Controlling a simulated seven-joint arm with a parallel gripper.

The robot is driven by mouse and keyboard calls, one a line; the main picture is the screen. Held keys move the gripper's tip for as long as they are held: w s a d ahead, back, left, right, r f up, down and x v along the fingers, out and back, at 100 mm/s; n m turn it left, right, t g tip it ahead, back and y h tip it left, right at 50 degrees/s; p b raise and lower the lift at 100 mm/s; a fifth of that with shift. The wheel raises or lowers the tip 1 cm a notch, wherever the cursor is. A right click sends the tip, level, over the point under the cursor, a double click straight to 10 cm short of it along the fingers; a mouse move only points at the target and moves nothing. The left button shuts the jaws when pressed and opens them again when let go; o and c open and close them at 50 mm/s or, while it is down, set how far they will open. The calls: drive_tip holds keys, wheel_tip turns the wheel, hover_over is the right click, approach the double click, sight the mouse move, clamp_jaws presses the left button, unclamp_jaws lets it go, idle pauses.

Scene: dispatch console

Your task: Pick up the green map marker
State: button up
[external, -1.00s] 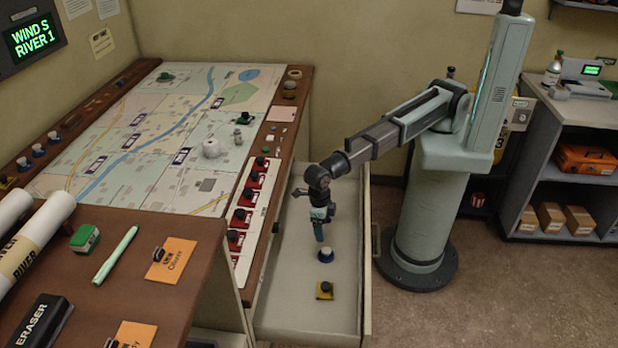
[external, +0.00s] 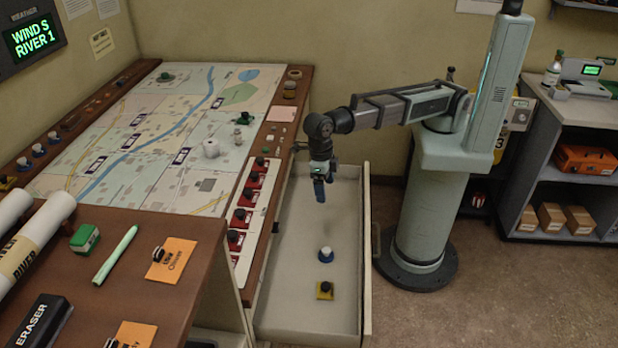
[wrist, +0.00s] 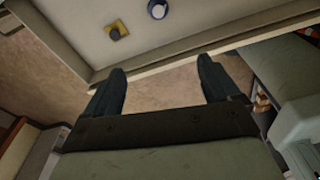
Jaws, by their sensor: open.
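A dark green marker (external: 243,118) with an upright knob stands on the right part of the map (external: 165,130). Another green-based piece (external: 165,76) stands near the map's far edge. I cannot tell for certain which is the green map marker. My gripper (external: 319,190) hangs above the open drawer, right of the map and apart from both green pieces. In the wrist view its fingers (wrist: 160,72) are spread, with nothing between them. No green marker shows in that view.
The open drawer (external: 290,300) holds a blue-based marker (external: 326,255) and a yellow-based marker (external: 324,290). Red switches (external: 244,215) line the console's right side. A green stamp-like block (external: 85,238) is on the near desk.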

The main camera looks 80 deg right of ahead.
wheel_tip(320, 180, up, 16)
drive_tip(key=w+d+m, duration=0.5)
drive_tip(key=w+d, duration=0.3)
drive_tip(key=w, duration=0.5)
drive_tip(key=m+t, duration=0.1)
drive_tip(key=m, duration=1.2)
hover_over(245, 113)
wheel_tip(245, 113, down, 5)
drive_tip(key=f, duration=0.9)
drive_tip(key=shift+w+a, duration=0.2)
drive_tip(key=shift+w, duration=0.05)
drive_tip(key=shift+s+d+f, duration=0.1)
drive_tip(key=shift+s+f, duration=0.05)
drive_tip(key=shift+f, duration=1.15)
drive_tip(key=shift+s+d+f, duration=0.1)
drive_tip(key=shift+f, duration=1.15)
drive_tip(key=c, duration=1.2)
